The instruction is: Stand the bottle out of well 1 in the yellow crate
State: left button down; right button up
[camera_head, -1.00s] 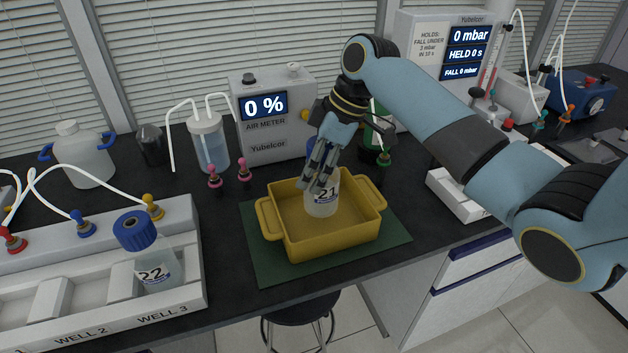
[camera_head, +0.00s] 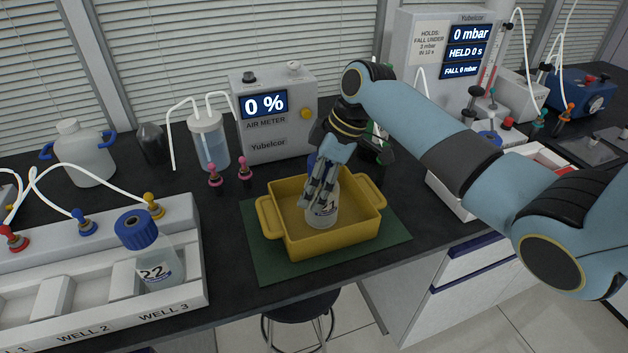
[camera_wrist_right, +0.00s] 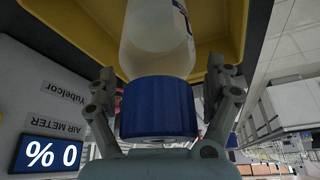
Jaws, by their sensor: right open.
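A clear bottle with a blue cap and a label, partly hidden by fingers, stands in the yellow crate (camera_head: 283,243); the bottle (camera_head: 318,217) looks upright. The wrist view shows its blue cap (camera_wrist_right: 158,108) and clear body (camera_wrist_right: 157,45), with the crate wall (camera_wrist_right: 88,35) beyond. My right gripper (camera_head: 323,195) is over the crate, its fingers reaching down around the bottle. In the wrist view the right gripper (camera_wrist_right: 160,88) is open, one finger on each side of the cap. Bottle 22 (camera_head: 157,265) stands in well 3 of the white rack (camera_head: 170,318). Well 1 is not clearly visible.
The crate sits on a green mat (camera_head: 265,268) near the counter's front edge. Pink-topped fittings (camera_head: 214,176) are left of the crate. A white tray (camera_head: 455,203) lies to the right, under my arm.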

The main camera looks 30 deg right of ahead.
jog(key=shift+r, duration=0.1)
jog(key=v, duration=1.2)
jog(key=shift+b, duration=0.45)
